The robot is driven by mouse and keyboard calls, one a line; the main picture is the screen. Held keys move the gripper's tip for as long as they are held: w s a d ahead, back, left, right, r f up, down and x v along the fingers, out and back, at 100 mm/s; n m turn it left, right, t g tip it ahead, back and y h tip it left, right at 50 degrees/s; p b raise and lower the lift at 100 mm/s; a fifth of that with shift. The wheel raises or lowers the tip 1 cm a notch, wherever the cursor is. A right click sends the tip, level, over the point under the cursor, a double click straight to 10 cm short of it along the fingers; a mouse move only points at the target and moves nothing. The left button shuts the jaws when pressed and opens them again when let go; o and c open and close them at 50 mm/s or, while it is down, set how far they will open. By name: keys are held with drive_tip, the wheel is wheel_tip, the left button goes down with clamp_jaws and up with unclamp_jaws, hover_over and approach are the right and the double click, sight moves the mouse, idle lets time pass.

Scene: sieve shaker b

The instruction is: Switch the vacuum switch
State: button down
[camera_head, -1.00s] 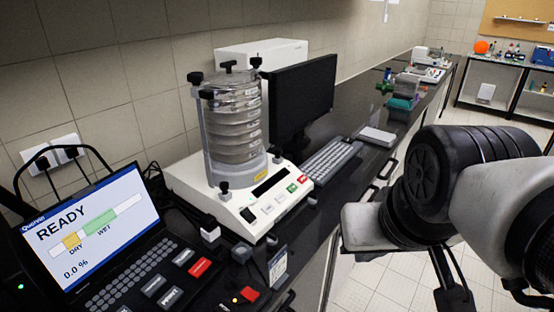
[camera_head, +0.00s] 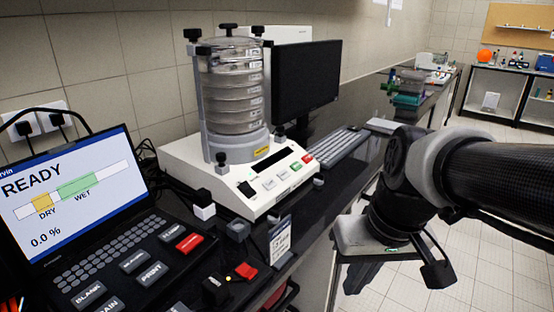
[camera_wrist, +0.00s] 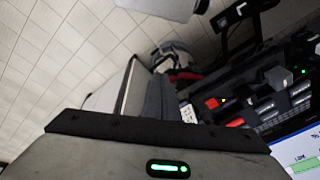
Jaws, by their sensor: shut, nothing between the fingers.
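A red rocker switch (camera_head: 246,271) sits at the front edge of the dark bench in the head view, beside a small black box (camera_head: 215,291) with an orange light. A small label card (camera_head: 281,242) stands just behind it. I cannot read whether this is the vacuum switch. My gripper (camera_head: 360,284) is shut and empty, pointing down over the floor, right of the bench edge and apart from the switch. In the wrist view, two red parts, one (camera_wrist: 211,103) near a white card and one (camera_wrist: 235,122) nearer the screen, show beyond the dark gripper body.
A laptop-like moisture analyser (camera_head: 75,190) reading READY stands at the left. The sieve shaker (camera_head: 235,165) stands behind the switch, with a monitor (camera_head: 305,85) and keyboard (camera_head: 335,150) to its right. The aisle floor right of the bench is clear.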

drive_tip(key=w+f+m+t+y, duration=0.3)
drive_tip(key=w+f+y, duration=0.1)
drive_tip(key=f, duration=0.9)
drive_tip(key=w+a+f+m+t+y, duration=0.1)
drive_tip(key=w+f+t+y, duration=0.3)
drive_tip(key=f, duration=0.9)
drive_tip(key=w+a+f+m+t+y, duration=0.1)
drive_tip(key=w+f+m+t+y, duration=0.3)
drive_tip(key=f+y, duration=0.4)
wheel_tip(320, 180, down, 6)
drive_tip(key=shift+w+r+m+b, duration=0.1)
drive_tip(key=shift+w+m+b, duration=0.25)
drive_tip(key=shift+w, duration=0.25)
drive_tip(key=shift+a, duration=0.1)
drive_tip(key=b+x, duration=0.1)
drive_tip(key=x, duration=1.3)
drive_tip(key=shift+r, duration=0.2)
